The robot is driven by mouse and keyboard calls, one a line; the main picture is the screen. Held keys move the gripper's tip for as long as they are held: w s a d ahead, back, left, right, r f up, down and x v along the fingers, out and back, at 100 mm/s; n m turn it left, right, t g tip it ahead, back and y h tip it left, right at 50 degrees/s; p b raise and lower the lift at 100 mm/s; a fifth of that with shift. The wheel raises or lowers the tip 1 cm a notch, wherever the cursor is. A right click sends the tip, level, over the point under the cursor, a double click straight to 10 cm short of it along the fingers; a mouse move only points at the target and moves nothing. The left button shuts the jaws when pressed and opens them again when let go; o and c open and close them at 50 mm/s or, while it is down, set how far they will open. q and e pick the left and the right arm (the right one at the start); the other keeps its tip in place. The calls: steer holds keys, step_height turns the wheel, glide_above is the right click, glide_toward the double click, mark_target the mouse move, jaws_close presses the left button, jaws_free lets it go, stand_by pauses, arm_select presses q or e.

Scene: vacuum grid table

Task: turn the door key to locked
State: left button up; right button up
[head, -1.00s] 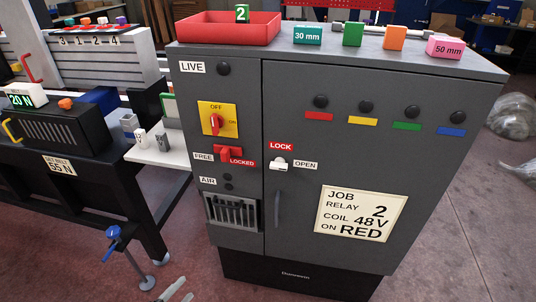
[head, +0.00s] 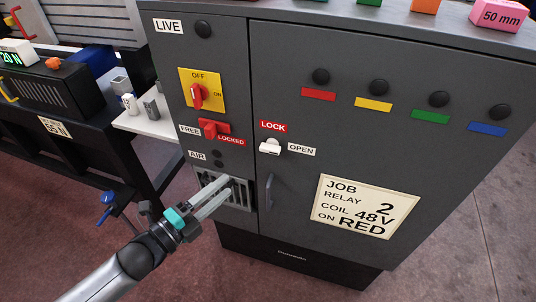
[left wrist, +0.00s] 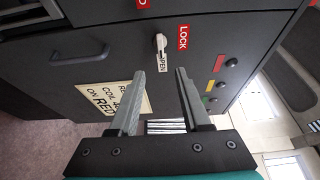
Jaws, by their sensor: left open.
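The door key (head: 269,147) is a small white handle on the grey cabinet door, under the red LOCK label (head: 273,127) and left of the white OPEN label (head: 302,151). In the left wrist view the key (left wrist: 160,43) points toward the OPEN label and lies beyond the fingertips, roughly between them in the picture. My left gripper (head: 229,190) is open and empty, with its grey fingers in front of the vent, below and left of the key. It does not touch the key. My right gripper is not in view.
A dark door handle (head: 269,190) stands out below the key. A red FREE/LOCKED lever (head: 212,129) and a yellow OFF/ON switch plate (head: 203,92) sit left of it. A cream job card (head: 362,208) is on the door. The door between key and card is clear.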

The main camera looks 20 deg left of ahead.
mark_target(267, 151)
arm_select(q)
steer(key=b+x, duration=0.1)
steer(key=x, duration=1.3)
steer(key=shift+w+d+b, duration=0.1)
steer(key=shift+w+b, duration=0.2)
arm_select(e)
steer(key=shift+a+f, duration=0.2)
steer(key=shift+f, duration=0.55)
arm_select(q)
steer(key=shift+c, duration=0.2)
jaws_close()
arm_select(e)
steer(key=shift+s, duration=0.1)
